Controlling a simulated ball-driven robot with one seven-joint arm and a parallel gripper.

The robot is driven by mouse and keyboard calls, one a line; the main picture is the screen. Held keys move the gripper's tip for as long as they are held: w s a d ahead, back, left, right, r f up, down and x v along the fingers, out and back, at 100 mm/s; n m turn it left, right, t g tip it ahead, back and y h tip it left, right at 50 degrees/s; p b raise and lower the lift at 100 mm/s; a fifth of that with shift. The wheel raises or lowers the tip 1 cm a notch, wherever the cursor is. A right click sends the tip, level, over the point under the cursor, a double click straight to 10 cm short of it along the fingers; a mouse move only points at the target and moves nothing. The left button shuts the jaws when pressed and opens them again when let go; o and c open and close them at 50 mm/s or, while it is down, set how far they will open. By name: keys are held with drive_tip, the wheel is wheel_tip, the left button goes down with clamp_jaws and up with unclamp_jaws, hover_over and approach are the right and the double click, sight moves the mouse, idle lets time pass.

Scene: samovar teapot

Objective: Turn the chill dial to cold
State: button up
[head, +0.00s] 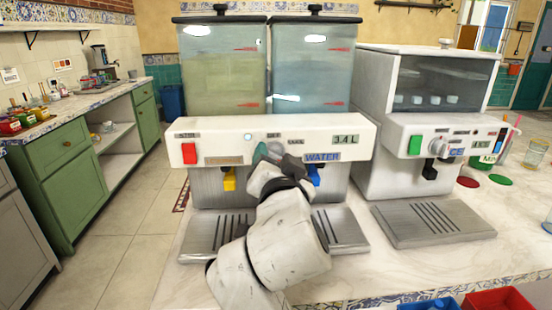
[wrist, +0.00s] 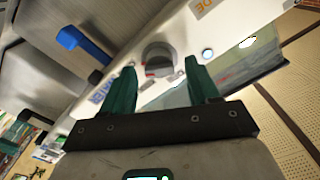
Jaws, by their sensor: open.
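The dial (wrist: 158,58) is a dark grey round knob with a red mark on its lower left edge, set in the white front panel (head: 228,142) of a drink dispenser with two tanks. My gripper (wrist: 160,68) is open, its two green fingers apart. In the wrist view the dial shows beyond and between the fingertips; I cannot tell whether they touch it. In the head view my gripper (head: 275,152) is at the middle of the panel and hides the dial. The marks around the dial are too small to read.
The panel has a red switch (head: 189,153), a yellow tap (head: 229,179), a blue tap (wrist: 82,44) and a display (head: 346,140) reading 3.4 L. Drip trays (head: 216,237) stand below. An ice machine (head: 425,115) is at the right. Blue and red bins (head: 497,301) are at the front right.

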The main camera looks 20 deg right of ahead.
drive_tip(key=v, duration=0.9)
drive_tip(key=shift+s, duration=0.3)
drive_tip(key=shift+a, duration=0.1)
